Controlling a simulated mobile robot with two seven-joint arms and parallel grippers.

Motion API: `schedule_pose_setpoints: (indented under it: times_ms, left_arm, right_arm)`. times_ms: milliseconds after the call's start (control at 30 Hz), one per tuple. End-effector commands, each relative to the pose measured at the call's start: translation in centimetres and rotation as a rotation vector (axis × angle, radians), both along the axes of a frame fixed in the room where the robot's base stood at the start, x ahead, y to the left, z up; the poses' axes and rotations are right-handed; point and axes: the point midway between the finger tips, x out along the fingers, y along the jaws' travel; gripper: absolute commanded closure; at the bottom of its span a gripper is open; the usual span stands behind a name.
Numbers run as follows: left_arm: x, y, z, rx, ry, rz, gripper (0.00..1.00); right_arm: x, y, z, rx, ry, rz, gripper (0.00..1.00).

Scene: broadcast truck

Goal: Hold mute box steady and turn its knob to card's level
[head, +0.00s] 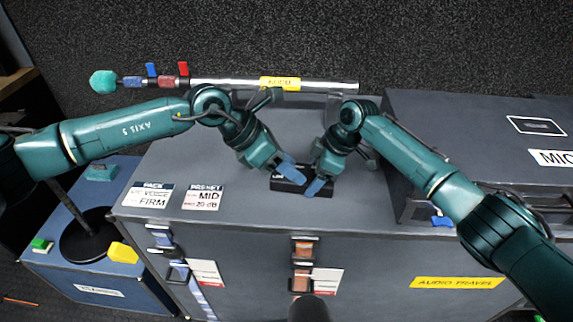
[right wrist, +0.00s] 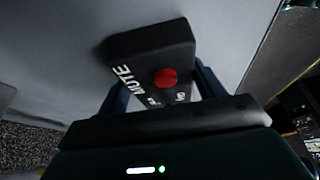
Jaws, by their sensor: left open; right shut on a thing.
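The black mute box (head: 288,187) lies on the grey case top, partly covered by both grippers in the head view. In the right wrist view the mute box (right wrist: 140,48) shows white MUTE lettering and a round red part (right wrist: 166,78); I cannot tell whether that is the knob. My right gripper (head: 315,180) is shut on the box, with a finger on each side in the wrist view. My left gripper (head: 287,170) is open, its blue fingers at the box's back left. One white card (head: 203,197) reads PRE-NET MID with 20 dB; another card (head: 149,196) reads VOICE FIRM.
A boom pole (head: 225,83) with a teal tip lies along the back of the case. A higher case (head: 470,135) stands at right. A blue case (head: 85,270) with a black round base and a yellow block (head: 123,252) is at lower left.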

Motion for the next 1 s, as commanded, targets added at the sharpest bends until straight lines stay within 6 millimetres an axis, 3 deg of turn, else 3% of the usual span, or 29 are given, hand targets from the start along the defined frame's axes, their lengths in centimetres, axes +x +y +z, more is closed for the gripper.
schedule_pose_setpoints:
  times_ms: [133,300,500,633,767,1000]
  left_arm:
    - [-1.4,0.7,-0.1,-0.210,-0.080,-0.042,0.55]
    - [-1.0,3.3,-0.3,-0.364,-0.216,0.067,0.55]
    - [0.3,7.7,-1.6,-0.368,-0.346,0.253,0.55]
    - [0.6,9.5,-2.5,-0.338,-0.386,0.324,0.55]
    - [1.1,9.8,-3.0,-0.324,-0.400,0.346,0.55]
    - [3.4,6.9,-4.5,-0.324,-0.400,0.346,0.55]
  right_arm:
    - [0.0,0.0,0.0,0.000,-0.001,0.000,0.63]
    - [0.0,0.0,0.0,0.000,-0.001,0.000,0.63]
    - [0.0,0.0,0.0,0.001,-0.001,0.000,0.63]
    - [0.0,0.0,0.1,0.001,-0.001,0.000,0.63]
    - [0.0,0.0,0.1,0.001,-0.001,0.000,0.63]
    - [0.0,0.0,0.1,0.001,-0.001,0.000,0.63]
